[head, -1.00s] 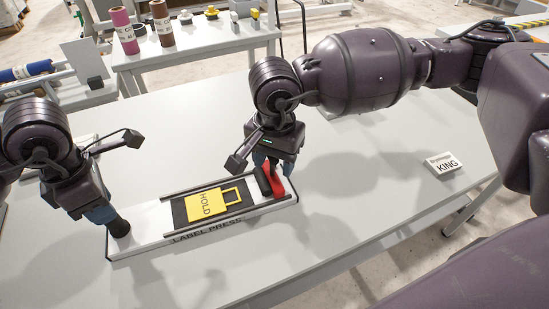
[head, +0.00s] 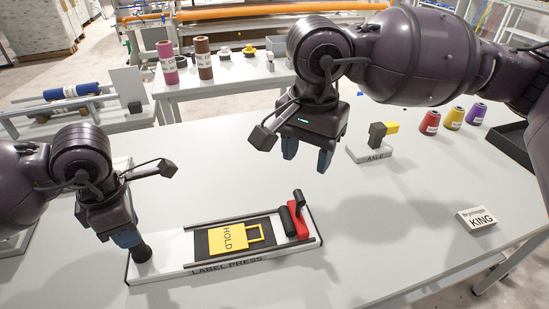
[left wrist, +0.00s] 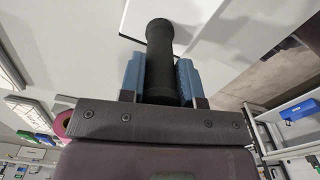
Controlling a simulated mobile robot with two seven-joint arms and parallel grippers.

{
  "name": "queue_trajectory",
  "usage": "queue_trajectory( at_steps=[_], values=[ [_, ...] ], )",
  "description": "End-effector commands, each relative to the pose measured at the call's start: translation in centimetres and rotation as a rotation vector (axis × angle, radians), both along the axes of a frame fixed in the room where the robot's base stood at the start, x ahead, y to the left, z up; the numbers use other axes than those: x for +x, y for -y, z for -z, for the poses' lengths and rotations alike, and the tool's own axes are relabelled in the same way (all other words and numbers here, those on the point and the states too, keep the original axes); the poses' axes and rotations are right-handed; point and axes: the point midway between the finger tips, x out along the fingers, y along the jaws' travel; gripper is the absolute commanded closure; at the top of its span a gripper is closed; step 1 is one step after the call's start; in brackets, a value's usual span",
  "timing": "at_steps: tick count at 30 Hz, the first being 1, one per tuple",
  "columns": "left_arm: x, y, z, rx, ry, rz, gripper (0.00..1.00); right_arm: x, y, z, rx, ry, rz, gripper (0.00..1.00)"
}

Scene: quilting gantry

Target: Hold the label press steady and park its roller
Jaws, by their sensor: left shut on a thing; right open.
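The label press (head: 172,268) is a long white board lying at a slant on the table, with two dark rails. A yellow HOLD tag (head: 228,238) lies on its dark pad. The black roller (head: 290,223) with its red carriage (head: 301,222) stands at the right end of the rails. My left gripper (head: 134,246) is shut on the black knob (head: 141,254) at the press's left end; the left wrist view shows the knob (left wrist: 160,55) between blue fingers. My right gripper (head: 306,158) is open and empty, above and behind the roller, apart from it.
A KING label box (head: 477,220) stands at the right. An AISLE stand (head: 370,152) with a yellow piece is behind. Thread cones (head: 453,118) and a dark tray (head: 515,145) are at back right. A side table (head: 240,80) holds spools. The table's front right is clear.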

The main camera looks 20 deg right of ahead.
Motion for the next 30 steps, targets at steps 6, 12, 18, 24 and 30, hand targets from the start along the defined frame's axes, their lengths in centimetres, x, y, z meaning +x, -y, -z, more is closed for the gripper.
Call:
queue_trajectory(
  at_steps=[6,12,18,24,30],
  values=[
    [-0.2,-0.2,0.8,0.006,-0.014,-0.001,1.00,0.1,0.0,0.3,-0.001,-0.004,0.000,0.48],
    [-0.2,-0.1,0.7,0.006,-0.012,-0.001,0.53,0.1,0.0,0.3,0.000,-0.003,0.000,0.48],
    [-0.1,-0.1,0.4,0.003,-0.006,-0.001,0.40,0.0,0.0,0.1,0.000,-0.001,0.000,0.48],
    [0.0,0.0,0.0,0.002,-0.002,0.000,0.40,0.0,0.0,0.1,0.000,0.000,0.000,0.48],
    [0.0,0.0,-2.2,0.001,0.001,0.000,0.40,0.0,0.0,0.0,0.000,0.000,0.000,0.48]
  ],
)
